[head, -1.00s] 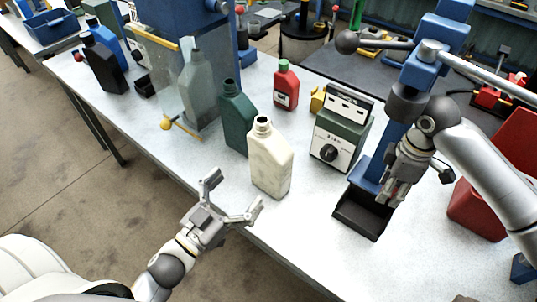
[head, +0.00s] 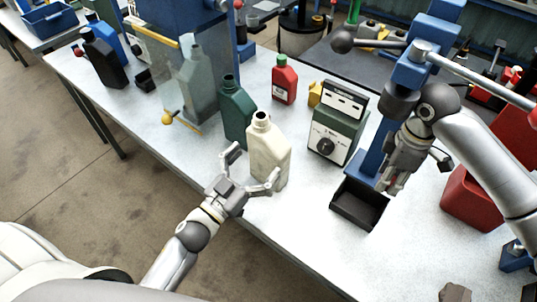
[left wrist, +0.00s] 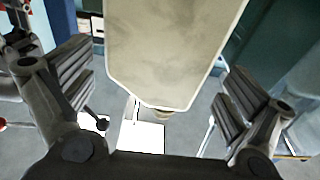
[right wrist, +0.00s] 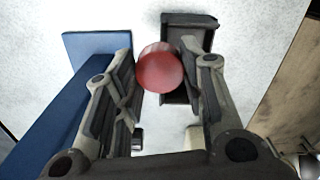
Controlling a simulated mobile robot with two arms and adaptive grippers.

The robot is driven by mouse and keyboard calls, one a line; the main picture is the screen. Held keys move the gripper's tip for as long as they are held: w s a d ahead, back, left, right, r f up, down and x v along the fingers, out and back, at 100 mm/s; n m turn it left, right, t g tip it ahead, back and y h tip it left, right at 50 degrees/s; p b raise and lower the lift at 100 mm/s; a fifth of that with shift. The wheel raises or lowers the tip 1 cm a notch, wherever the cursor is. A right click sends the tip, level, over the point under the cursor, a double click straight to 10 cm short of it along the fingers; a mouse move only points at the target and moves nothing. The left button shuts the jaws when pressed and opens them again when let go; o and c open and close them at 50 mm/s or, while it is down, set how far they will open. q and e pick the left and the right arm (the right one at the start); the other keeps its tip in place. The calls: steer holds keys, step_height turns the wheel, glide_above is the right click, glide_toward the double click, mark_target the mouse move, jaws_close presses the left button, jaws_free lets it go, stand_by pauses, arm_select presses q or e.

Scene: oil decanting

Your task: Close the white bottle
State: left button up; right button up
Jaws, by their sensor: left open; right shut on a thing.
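The white bottle (head: 268,152) stands upright near the table's front edge, its mouth open with no cap on it. My left gripper (head: 252,168) is open at the bottle's near side, with its fingers to either side of the lower body. In the left wrist view the bottle (left wrist: 172,50) fills the space ahead between the spread fingers (left wrist: 160,105). My right gripper (right wrist: 160,90) is shut on a red cap (right wrist: 160,70), seen between its fingers. In the head view the right gripper (head: 390,182) hangs above the black tray of the blue press.
A green bottle (head: 236,112) stands just behind the white bottle. A red bottle (head: 284,80) and a dial box (head: 335,133) stand further back and right. The black tray (head: 358,205) is below my right gripper. The table's front right is mostly clear.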

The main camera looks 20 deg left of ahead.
mark_target(262, 154)
arm_select(q)
steer(key=shift+w+d+r, duration=0.1)
steer(key=shift+w+r, duration=0.1)
arm_select(e)
steer(key=shift+r, duration=0.25)
arm_select(q)
steer(key=p+x, duration=0.2)
steer(key=x, duration=0.1)
steer(key=shift+w+d, duration=0.1)
steer(key=shift+w, duration=0.15)
arm_select(e)
steer(key=shift+r, duration=0.75)
arm_select(q)
steer(key=shift+w+d, duration=0.25)
steer(key=shift+w, duration=0.3)
steer(key=shift+s, duration=0.1)
arm_select(e)
steer(key=shift+r, duration=0.1)
arm_select(q)
steer(key=c, duration=1.4)
steer(key=shift+r, duration=0.2)
steer(key=shift+c, duration=0.5)
